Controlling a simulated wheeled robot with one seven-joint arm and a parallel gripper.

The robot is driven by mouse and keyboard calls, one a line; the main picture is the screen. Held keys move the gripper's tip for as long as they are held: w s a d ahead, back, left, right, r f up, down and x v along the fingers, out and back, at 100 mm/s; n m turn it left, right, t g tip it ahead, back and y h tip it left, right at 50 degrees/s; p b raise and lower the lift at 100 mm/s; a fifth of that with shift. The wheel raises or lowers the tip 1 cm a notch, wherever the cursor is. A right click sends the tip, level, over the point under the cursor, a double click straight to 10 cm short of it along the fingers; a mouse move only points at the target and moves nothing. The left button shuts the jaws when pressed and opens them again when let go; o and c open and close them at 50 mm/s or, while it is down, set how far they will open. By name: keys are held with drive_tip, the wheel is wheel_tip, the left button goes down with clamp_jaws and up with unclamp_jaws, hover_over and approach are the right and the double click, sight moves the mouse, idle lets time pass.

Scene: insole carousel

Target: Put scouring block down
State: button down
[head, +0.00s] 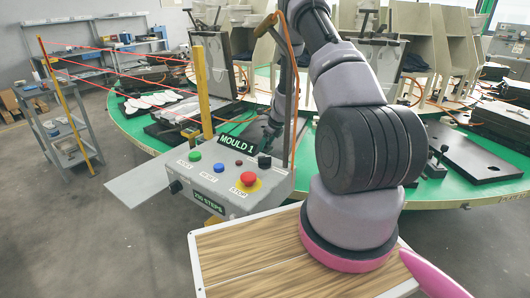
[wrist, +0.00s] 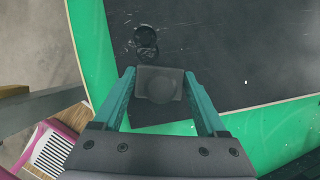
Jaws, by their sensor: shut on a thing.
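The scouring block (wrist: 160,84) is a dark grey piece with a rounded middle, seen in the wrist view. My gripper (wrist: 160,80) has teal fingers, one on each side of the block, and is shut on it. The block shows over the near edge of a black plate (wrist: 240,55) on the green table (wrist: 82,40). I cannot tell whether the block touches the plate or hangs above it. In the head view my arm hides much of the middle, and the block cannot be made out there.
A dark round fitting (wrist: 146,40) lies on the plate just beyond the block. In the head view, a grey control box (head: 230,180) with buttons stands before the green carousel (head: 130,125). A yellow post (head: 202,90) rises beside it. A blue-grey trolley (head: 65,135) stands left.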

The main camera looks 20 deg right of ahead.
sight(268, 148)
drive_tip(key=shift+f, duration=1.4)
drive_tip(key=shift+d+f, duration=0.1)
unclamp_jaws()
drive_tip(key=v, duration=1.2)
